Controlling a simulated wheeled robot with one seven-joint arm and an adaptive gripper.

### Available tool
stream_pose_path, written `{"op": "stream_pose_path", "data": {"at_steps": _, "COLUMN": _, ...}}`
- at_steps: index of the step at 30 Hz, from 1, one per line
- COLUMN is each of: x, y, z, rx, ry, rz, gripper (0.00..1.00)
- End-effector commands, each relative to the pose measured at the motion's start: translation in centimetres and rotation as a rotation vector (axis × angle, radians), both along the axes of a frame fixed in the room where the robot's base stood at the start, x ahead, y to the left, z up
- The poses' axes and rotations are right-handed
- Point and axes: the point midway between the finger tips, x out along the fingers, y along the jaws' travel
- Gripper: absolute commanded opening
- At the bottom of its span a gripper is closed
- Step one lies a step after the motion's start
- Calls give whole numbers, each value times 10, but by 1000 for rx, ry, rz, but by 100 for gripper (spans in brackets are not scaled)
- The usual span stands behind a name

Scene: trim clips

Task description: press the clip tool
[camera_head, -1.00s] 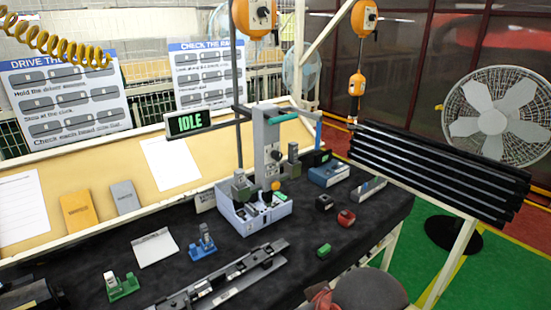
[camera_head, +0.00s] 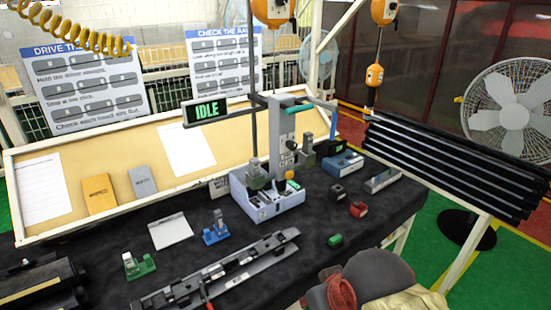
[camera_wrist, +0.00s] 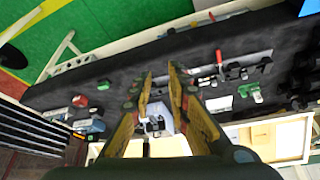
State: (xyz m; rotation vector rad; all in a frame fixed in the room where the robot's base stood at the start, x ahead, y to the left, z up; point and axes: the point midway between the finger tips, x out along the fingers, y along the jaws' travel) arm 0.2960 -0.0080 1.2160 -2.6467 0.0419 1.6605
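The grey press-like clip tool (camera_head: 289,150) stands upright on the bench in the head view. It has a teal handle (camera_head: 298,108) at its top and a pale blue-grey box (camera_head: 265,208) with small parts at its foot. An orange knob shows above the box. In the wrist view, the pale box (camera_wrist: 158,118) shows beyond and between my fingers, clearly apart from them. My gripper (camera_wrist: 160,78) has its two fingers spread, with nothing held between them. The fingers and my wrist hide part of the tool in that view.
The sign (camera_head: 205,110) reads IDLE. A long dark rail (camera_head: 230,272) lies at the bench front. Green (camera_head: 137,264) and blue (camera_head: 215,228) clip holders, a red block (camera_head: 358,209) and a black block (camera_head: 337,193) stand about. Black bars (camera_head: 450,165) jut out at right.

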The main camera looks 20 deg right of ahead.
Motion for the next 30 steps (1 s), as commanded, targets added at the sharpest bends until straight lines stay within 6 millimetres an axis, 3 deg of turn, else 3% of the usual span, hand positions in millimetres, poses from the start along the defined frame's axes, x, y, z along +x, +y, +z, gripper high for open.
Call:
{"op": "stream_pose_path", "data": {"at_steps": 4, "x": 27, "y": -12, "z": 21, "rx": 31, "ry": 84, "rz": -64, "gripper": 7}}
{"op": "stream_pose_path", "data": {"at_steps": 8, "x": 73, "y": -17, "z": 45, "rx": 92, "ry": 102, "rz": -101, "gripper": 0}}
{"op": "stream_pose_path", "data": {"at_steps": 14, "x": 167, "y": -28, "z": 83, "rx": 171, "ry": 55, "rz": -68, "gripper": 0}}
{"op": "stream_pose_path", "data": {"at_steps": 18, "x": 243, "y": -40, "z": 110, "rx": 197, "ry": -39, "rz": 3, "gripper": 0}}
{"op": "stream_pose_path", "data": {"at_steps": 22, "x": 306, "y": -47, "z": 138, "rx": 180, "ry": -168, "rz": 103, "gripper": 0}}
{"op": "stream_pose_path", "data": {"at_steps": 24, "x": 328, "y": -46, "z": 159, "rx": 152, "ry": -241, "rz": 160, "gripper": 0}}
{"op": "stream_pose_path", "data": {"at_steps": 27, "x": 343, "y": -46, "z": 182, "rx": 108, "ry": -312, "rz": 225, "gripper": 0}}
{"op": "stream_pose_path", "data": {"at_steps": 30, "x": 346, "y": -46, "z": 184, "rx": 71, "ry": -332, "rz": 271, "gripper": 0}}
